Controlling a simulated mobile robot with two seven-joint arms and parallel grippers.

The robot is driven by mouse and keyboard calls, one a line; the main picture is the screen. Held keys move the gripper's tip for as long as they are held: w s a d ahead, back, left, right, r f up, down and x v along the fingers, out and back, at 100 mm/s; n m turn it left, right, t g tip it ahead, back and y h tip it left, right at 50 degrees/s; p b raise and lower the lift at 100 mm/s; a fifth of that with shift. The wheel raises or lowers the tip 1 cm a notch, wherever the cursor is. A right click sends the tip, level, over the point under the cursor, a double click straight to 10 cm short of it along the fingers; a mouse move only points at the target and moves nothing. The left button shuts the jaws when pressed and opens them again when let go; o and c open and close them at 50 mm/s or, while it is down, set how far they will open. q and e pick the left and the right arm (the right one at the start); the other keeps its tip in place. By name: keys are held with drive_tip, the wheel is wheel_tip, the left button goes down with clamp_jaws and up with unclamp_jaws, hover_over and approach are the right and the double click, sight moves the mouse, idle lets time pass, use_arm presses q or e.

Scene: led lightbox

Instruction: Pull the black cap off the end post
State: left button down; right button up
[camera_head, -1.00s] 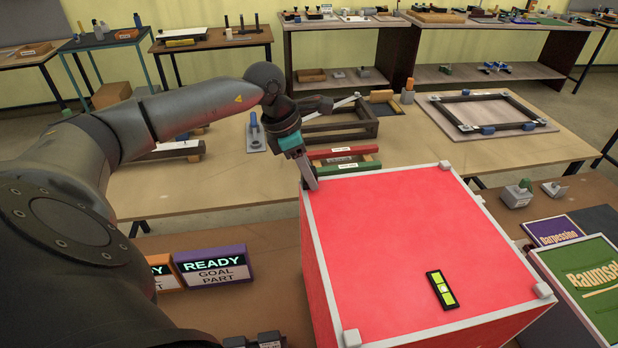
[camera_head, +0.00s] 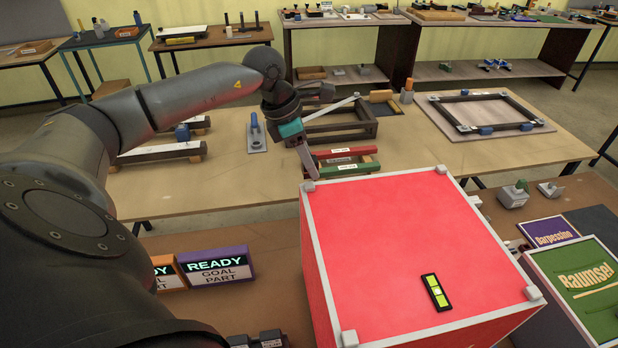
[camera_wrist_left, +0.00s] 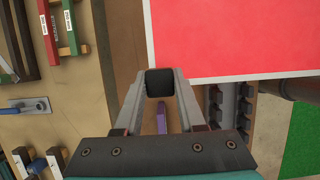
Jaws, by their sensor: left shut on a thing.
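The black cap (camera_wrist_left: 160,83) shows in the left wrist view as a dark rounded block between my left fingertips (camera_wrist_left: 160,78). My left gripper is shut on it. In the head view my left gripper (camera_head: 306,160) points down just behind the far left corner of the red-topped lightbox (camera_head: 400,235). The cap cannot be made out in that view. In the wrist view the cap appears beside a pale-edged corner of the red panel (camera_wrist_left: 235,35). I cannot make out the end post, or whether the cap touches it. My right gripper is not in view.
Grey blocks sit on the lightbox corners, and a yellow level (camera_head: 436,292) lies on top. READY signs (camera_head: 216,266) stand left of the box. Red and green bars (camera_head: 345,161) lie on the table behind. A green board (camera_head: 585,285) is at the right.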

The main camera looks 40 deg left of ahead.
use_arm(q)
drive_tip(key=shift+r+p, duration=1.8)
drive_tip(key=shift+r, duration=1.1)
drive_tip(key=shift+f, duration=0.1)
